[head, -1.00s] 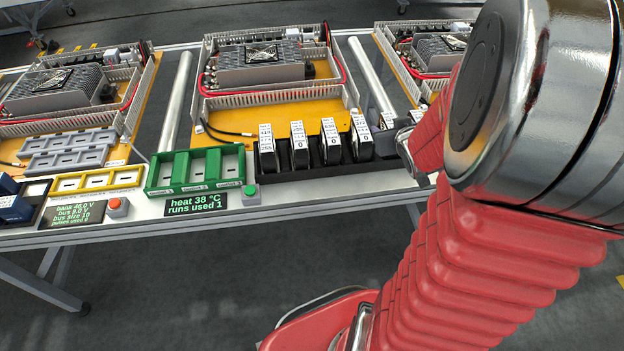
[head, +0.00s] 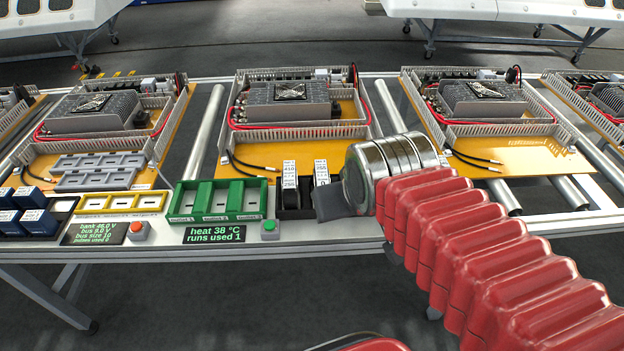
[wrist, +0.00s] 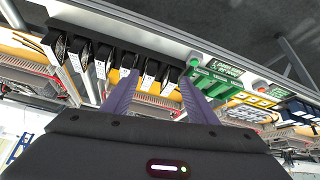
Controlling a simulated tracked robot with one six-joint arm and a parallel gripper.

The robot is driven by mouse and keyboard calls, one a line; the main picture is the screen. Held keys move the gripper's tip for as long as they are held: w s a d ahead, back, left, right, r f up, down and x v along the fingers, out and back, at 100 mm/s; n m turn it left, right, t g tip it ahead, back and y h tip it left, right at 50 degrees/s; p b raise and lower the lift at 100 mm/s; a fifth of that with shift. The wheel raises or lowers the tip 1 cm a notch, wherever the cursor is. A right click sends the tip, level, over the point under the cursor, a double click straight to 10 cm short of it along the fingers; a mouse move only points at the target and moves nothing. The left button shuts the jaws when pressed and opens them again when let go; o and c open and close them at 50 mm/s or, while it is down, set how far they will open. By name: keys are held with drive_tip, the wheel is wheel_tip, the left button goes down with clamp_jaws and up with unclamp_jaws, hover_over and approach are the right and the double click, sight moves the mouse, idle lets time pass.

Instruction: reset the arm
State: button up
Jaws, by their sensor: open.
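My gripper (wrist: 158,80) is open in the wrist view, its two purple fingers apart with no held thing visible. Beyond them stands the black rack (wrist: 130,30) with several upright black modules with white labels. In the head view my gripper (head: 338,203) is a dark shape in front of the rack (head: 293,211). Two labelled modules (head: 290,186) show there; my wrist and red arm hide the rest of the rack. The fingertips are hidden in the head view.
A green tray (head: 242,213) with empty slots stands left of the rack, then a yellow tray (head: 147,204), grey trays (head: 100,180) and blue blocks (head: 33,223). A red button (head: 138,231) and green button (head: 269,227) sit in front. Orange boards with wiring ducts (head: 300,124) stand behind.

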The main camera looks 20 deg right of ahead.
drive_tip(key=shift+n+g+y, duration=0.3)
drive_tip(key=shift+g+y, duration=0.1)
drive_tip(key=shift+y, duration=0.1)
drive_tip(key=s+a, duration=0.3)
drive_tip(key=shift+s+a+r, duration=0.15)
drive_tip(key=shift+a+r, duration=0.05)
drive_tip(key=shift+r, duration=0.1)
idle(0.6)
